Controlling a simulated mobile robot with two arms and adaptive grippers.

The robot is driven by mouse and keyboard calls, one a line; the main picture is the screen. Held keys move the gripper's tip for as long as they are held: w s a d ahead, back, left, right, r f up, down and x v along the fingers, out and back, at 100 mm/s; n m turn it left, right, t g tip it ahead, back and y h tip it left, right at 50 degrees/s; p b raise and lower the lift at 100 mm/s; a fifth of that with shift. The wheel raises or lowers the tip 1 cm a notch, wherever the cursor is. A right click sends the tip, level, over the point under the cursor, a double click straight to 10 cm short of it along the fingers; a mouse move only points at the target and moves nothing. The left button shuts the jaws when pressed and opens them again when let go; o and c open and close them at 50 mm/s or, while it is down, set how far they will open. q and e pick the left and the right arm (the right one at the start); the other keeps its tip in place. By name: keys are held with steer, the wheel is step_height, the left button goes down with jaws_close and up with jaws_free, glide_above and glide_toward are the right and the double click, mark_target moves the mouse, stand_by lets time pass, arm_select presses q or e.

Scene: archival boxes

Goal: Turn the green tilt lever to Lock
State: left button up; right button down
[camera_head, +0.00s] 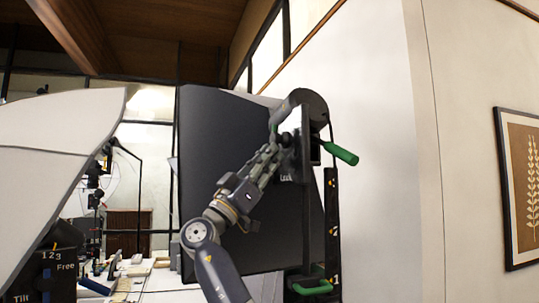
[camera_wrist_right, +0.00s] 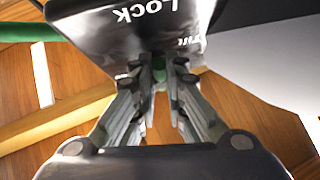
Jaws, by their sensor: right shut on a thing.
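The green tilt lever (camera_wrist_right: 159,70) shows in the right wrist view as a small green piece between the fingertips, below a black plate (camera_wrist_right: 130,25) lettered "Lock" and "Tilt" upside down. My right gripper (camera_wrist_right: 160,85) is shut on the lever, its fingers mostly covering it. In the head view, my right gripper (camera_head: 278,143) reaches up to the left side of the black bracket (camera_head: 311,140) at the dark panel's upper right. A little green (camera_head: 273,130) shows by the fingertips. The lever's exact angle is hidden. My left gripper is not in view.
Another green handle (camera_head: 341,154) sticks out right of the bracket, and a green knob (camera_head: 312,287) sits lower down. A large dark panel (camera_head: 215,150) stands behind my arm. A white panel (camera_head: 55,135) fills the left. A white wall (camera_head: 380,120) is close on the right.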

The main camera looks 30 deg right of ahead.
steer(key=shift+m, duration=0.3)
steer(key=c, duration=1.6)
jaws_free()
steer(key=shift+c, duration=0.2)
steer(key=shift+w, duration=0.1)
steer(key=w+v, duration=0.1)
steer(key=v, duration=1.1)
steer(key=shift+s, duration=0.5)
steer(key=shift+d+f, duration=0.1)
steer(key=shift+f, duration=0.05)
